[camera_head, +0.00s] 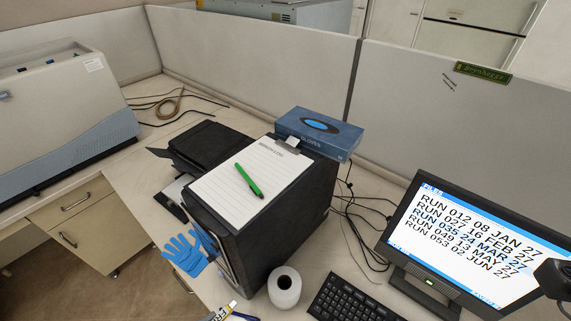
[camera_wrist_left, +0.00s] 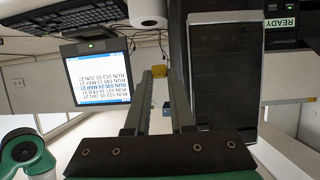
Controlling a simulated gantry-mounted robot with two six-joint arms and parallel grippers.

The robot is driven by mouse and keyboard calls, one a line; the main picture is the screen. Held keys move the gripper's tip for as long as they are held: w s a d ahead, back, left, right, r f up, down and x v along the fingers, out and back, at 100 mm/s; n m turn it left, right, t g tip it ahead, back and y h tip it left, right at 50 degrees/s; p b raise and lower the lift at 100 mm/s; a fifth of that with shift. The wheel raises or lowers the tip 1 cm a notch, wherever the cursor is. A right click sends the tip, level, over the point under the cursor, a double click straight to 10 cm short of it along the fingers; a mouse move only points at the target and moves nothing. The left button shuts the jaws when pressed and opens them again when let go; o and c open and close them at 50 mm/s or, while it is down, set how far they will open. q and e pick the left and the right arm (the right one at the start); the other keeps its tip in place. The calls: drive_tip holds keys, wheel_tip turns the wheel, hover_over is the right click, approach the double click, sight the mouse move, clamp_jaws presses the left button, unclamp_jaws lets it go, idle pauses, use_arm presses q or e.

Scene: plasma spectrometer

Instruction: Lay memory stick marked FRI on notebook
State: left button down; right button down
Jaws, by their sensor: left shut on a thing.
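The notebook (camera_head: 232,190) lies face up as a lined white pad on top of the black tower, with a green pen (camera_head: 248,179) across it. In the left wrist view, my left gripper (camera_wrist_left: 158,76) is shut on a small yellow thing (camera_wrist_left: 159,72) at its fingertips. It may be the memory stick, but no mark on it is readable. My left gripper is not clearly visible in the head view. A small item with dark letters on white (camera_head: 220,313) is cut off at that view's bottom edge.
The black tower (camera_head: 285,220) stands on the desk, with a blue glove box (camera_head: 318,132) behind it. Blue gloves (camera_head: 185,252), a white roll (camera_head: 284,288), a keyboard (camera_head: 350,300) and a monitor (camera_head: 465,240) surround it. Loose cables run behind the keyboard.

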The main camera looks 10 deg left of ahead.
use_arm(q)
wheel_tip(320, 180, up, 11)
drive_tip(key=m+g+h+p, duration=0.3)
drive_tip(key=m+p, duration=0.1)
drive_tip(key=p, duration=1.1)
drive_tip(key=shift+w+a+h+p, duration=0.2)
drive_tip(key=shift+a+h+p, duration=0.1)
drive_tip(key=shift+h, duration=0.1)
